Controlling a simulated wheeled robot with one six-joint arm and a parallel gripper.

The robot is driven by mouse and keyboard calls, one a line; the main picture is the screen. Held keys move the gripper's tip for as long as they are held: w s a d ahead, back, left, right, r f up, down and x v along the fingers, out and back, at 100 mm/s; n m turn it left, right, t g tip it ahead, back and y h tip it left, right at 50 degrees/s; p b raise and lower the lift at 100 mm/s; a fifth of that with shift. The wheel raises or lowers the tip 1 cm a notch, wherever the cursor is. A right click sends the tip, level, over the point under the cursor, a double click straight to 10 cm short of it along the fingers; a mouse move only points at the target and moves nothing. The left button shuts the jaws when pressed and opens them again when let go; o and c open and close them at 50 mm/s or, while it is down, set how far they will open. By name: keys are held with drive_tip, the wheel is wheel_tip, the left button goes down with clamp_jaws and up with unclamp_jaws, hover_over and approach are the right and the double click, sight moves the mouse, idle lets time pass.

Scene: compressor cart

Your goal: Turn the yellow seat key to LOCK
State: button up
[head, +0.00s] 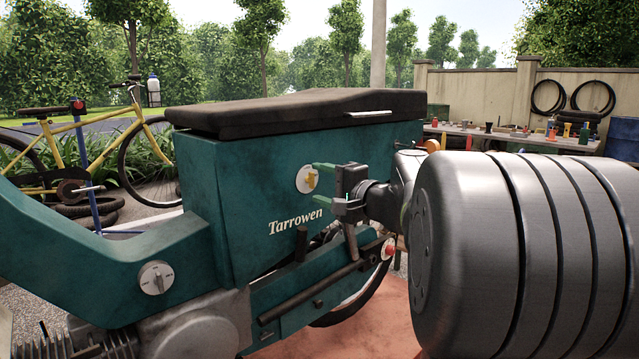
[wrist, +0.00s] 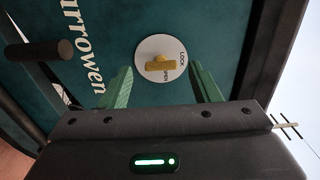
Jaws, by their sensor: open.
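The yellow seat key (wrist: 160,66) sits on a round white dial (wrist: 145,47) in the teal side panel under the seat. LOCK is printed at the dial's right and OPEN below the key in the wrist view. The key's bar lies about level there; I cannot tell which mark it points at. In the head view the key (head: 311,181) is small, just left of my gripper (head: 320,183). My gripper is open and empty, its green fingers on either side of the dial in the wrist view. The fingertips appear just short of the panel.
The black seat (head: 270,110) overhangs the panel above. A dark bar (head: 310,290) and a short dark peg (head: 301,244) stick out below. A grey selector knob (head: 156,278) is at lower left. A workbench (head: 500,134) and yellow bicycle (head: 85,150) stand behind.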

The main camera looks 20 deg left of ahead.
drive_tip(key=p+v, duration=0.2)
drive_tip(key=v, duration=1)
drive_tip(key=shift+d, duration=0.25)
drive_tip(key=shift+s+a, duration=0.1)
drive_tip(key=shift+s, duration=0.05)
drive_tip(key=b+x, duration=0.2)
drive_tip(key=x, duration=1.1)
drive_tip(key=shift+w+a, duration=0.2)
drive_tip(key=shift+a, duration=0.15)
drive_tip(key=shift+d, duration=0.1)
